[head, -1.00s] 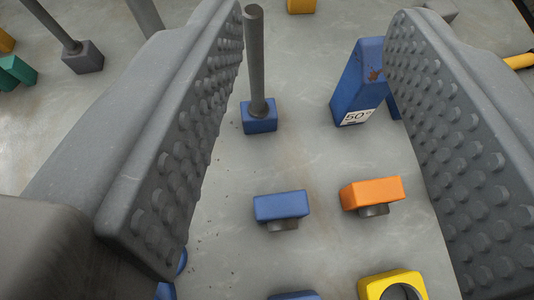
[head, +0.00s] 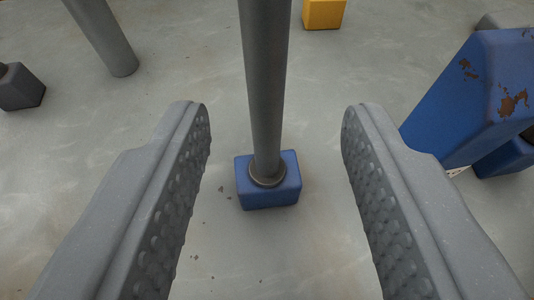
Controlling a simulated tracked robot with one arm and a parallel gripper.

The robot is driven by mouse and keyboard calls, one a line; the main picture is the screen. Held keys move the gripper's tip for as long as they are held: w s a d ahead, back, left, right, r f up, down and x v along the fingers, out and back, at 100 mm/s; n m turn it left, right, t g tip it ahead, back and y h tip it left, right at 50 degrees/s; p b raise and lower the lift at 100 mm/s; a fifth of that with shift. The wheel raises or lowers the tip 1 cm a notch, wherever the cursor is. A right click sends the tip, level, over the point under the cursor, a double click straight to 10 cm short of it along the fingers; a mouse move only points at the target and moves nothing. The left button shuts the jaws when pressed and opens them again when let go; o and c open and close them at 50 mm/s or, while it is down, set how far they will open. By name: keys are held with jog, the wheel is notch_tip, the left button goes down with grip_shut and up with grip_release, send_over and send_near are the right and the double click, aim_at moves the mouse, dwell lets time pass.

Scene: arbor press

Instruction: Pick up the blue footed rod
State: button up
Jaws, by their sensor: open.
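The blue footed rod stands upright, its grey shaft (head: 265,90) rising from a blue block foot (head: 270,195) on the grey surface. A dark collar rings the shaft where it meets the foot. My gripper (head: 275,125) is open. One jaw is left of the rod and the other right of it, with clear gaps on both sides. The foot shows between the jaws, and neither jaw appears to touch the rod. The shaft's top is cut off by the upper picture edge.
A large blue block with rust patches (head: 470,95) stands close to the right jaw. A yellow block (head: 323,14) sits behind the rod. A grey post (head: 105,40) and a dark block (head: 20,88) are at the left. The floor (head: 200,85) around the rod's foot is bare.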

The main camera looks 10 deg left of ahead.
aim_at(262, 102)
jog(key=shift+a+f+x, duration=0.1)
jog(key=shift+f+x, duration=0.05)
jog(key=shift+x, duration=1.15)
jog(key=shift+a+f+x, duration=0.15)
jog(key=shift+x, duration=1.15)
jog(key=shift+w, duration=0.15)
grip_shut()
